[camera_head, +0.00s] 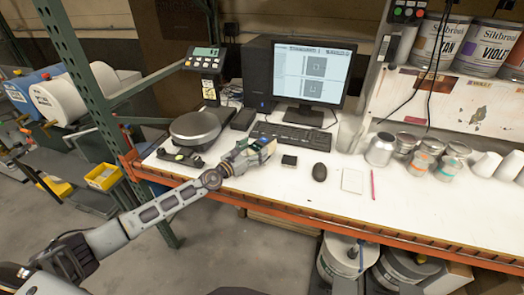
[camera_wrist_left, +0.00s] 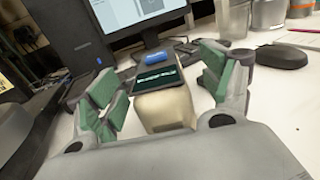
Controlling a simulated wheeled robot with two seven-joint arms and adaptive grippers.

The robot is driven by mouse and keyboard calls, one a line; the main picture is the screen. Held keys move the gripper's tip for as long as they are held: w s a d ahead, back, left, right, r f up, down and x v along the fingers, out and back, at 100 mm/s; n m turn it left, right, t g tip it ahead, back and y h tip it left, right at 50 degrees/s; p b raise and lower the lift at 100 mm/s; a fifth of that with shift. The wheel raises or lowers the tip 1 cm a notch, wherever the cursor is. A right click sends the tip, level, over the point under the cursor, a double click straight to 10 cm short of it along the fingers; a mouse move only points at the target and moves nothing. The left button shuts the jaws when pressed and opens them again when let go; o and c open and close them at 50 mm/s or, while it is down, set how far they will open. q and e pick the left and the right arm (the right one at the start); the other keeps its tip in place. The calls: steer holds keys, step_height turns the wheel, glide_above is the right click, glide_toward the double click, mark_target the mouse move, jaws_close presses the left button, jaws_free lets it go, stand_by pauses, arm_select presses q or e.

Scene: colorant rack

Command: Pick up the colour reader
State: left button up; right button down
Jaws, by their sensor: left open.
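The colour reader (camera_wrist_left: 165,106) appears to be the beige handheld device with a dark screen and a blue part at its far end. In the left wrist view it stands on the white bench between the two green-padded fingers of my left gripper (camera_wrist_left: 165,92). The fingers are open, with a gap showing on each side of the device. My right gripper is not in view.
A keyboard (camera_head: 291,136) and monitor (camera_head: 312,76) stand behind the gripper. Several cans and cups stand farther right.

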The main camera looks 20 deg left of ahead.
mark_target(260, 144)
arm_select(q)
steer(key=shift+x, duration=0.8)
steer(key=shift+w+d, duration=0.1)
steer(key=shift+w, duration=0.6)
steer(key=shift+w+d, duration=0.15)
steer(key=shift+w, duration=0.2)
steer(key=c, duration=1.4)
steer(key=shift+w, duration=0.1)
steer(key=shift+c, duration=1)
steer(key=shift+r, duration=0.15)
